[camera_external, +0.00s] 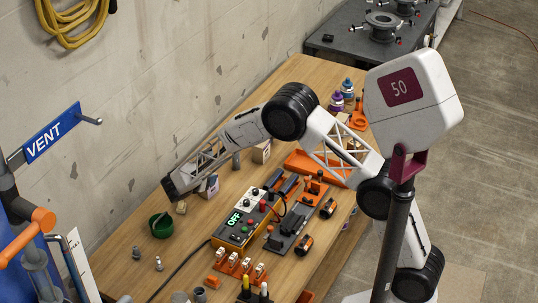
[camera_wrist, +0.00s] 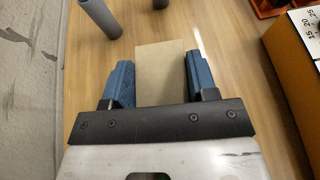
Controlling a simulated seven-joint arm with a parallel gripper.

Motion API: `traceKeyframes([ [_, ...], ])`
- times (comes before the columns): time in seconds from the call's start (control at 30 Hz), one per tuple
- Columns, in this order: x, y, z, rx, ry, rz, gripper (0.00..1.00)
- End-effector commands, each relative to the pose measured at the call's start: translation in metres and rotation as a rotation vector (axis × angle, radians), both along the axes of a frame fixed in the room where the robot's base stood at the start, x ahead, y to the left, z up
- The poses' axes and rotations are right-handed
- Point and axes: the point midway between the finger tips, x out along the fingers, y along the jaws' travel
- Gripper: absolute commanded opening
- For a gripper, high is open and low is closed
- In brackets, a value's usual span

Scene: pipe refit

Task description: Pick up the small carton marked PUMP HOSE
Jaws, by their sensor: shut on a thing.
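A plain tan carton (camera_wrist: 160,72) sits between the two blue finger pads of my gripper (camera_wrist: 155,82) in the wrist view. My gripper is shut on it. No lettering shows on the face I see, so I cannot read PUMP HOSE. I cannot tell whether the carton touches the bench top.
A grey tube (camera_wrist: 100,18) stands ahead, left. The control box reading OFF (camera_external: 238,222) is to the right. Another carton (camera_external: 261,152) stands farther back. The wall bounds the left side.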

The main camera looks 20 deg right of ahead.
Motion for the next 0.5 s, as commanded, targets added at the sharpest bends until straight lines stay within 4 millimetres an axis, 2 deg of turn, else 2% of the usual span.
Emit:
traceKeyframes([
  [0.27, 0.000, 0.000, 0.003, 0.001, -0.001, 0.000, 0.28],
  [0.5, 0.000, 0.000, 0.024, 0.001, -0.002, 0.000, 0.28],
])
